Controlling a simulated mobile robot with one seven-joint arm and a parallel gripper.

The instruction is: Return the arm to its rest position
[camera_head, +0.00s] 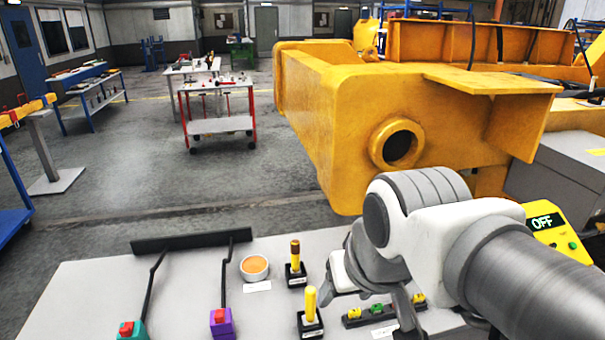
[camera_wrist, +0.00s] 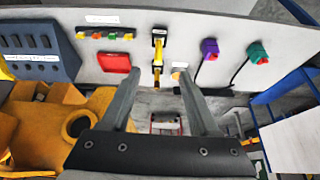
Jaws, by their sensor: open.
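My white and grey arm (camera_head: 425,240) reaches in from the lower right of the head view, over the right part of a light grey control panel (camera_head: 80,290). My gripper (camera_wrist: 158,80) shows in the wrist view as two grey fingers spread apart, with nothing between them that they hold. The fingers point toward the panel, near the yellow-handled levers (camera_wrist: 158,50). In the head view the gripper is partly hidden behind the wrist, so its gap to the panel is hard to judge.
The panel carries a teal-based lever (camera_head: 131,330), a purple-based lever (camera_head: 222,322), a round orange-topped button (camera_head: 254,266) and a row of small buttons (camera_head: 378,311). A yellow OFF box (camera_head: 550,228) stands right. A large yellow casting (camera_head: 340,110) lies beyond; open floor (camera_head: 130,180) is left.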

